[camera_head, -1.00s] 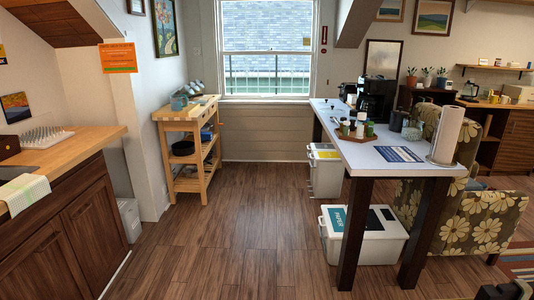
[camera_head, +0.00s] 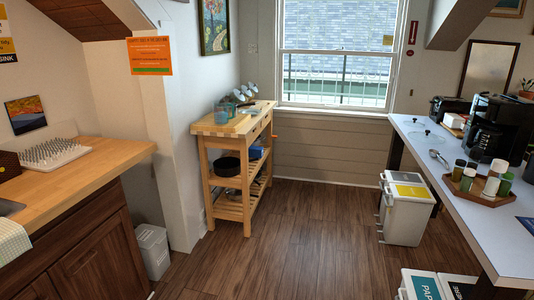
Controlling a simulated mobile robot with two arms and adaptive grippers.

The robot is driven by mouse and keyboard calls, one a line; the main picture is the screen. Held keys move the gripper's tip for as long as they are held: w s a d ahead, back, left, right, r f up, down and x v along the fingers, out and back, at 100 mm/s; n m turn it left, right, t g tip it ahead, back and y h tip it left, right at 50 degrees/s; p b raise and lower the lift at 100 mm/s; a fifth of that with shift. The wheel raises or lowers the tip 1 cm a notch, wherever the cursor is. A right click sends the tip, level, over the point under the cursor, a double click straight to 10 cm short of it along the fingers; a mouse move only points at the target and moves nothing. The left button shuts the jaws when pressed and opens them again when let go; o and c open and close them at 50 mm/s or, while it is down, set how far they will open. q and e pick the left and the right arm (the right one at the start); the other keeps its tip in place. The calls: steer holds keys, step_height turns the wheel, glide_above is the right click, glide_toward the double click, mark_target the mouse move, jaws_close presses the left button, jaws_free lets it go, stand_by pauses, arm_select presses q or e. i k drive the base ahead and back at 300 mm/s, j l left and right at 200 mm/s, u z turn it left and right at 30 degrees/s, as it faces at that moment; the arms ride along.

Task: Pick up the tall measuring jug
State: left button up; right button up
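No tall measuring jug can be told apart with certainty at this distance. Several bluish, see-through vessels (camera_head: 226,109) stand on top of the wooden cart (camera_head: 215,130), left of the window; they are small and overlap, so I cannot tell whether one is the jug. Pale cups or similar items (camera_head: 246,91) show behind them at the back of the cart. Neither of my grippers is in view.
A wooden counter (camera_head: 110,158) with a peg rack (camera_head: 54,152) runs along the left. A white table (camera_head: 490,225) on the right bears a coffee maker (camera_head: 497,125) and a tray of jars (camera_head: 480,197). White bins (camera_head: 405,213) stand beside it. The wooden floor (camera_head: 290,245) between is clear.

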mark_target(221, 112)
steer(key=i, duration=1.85)
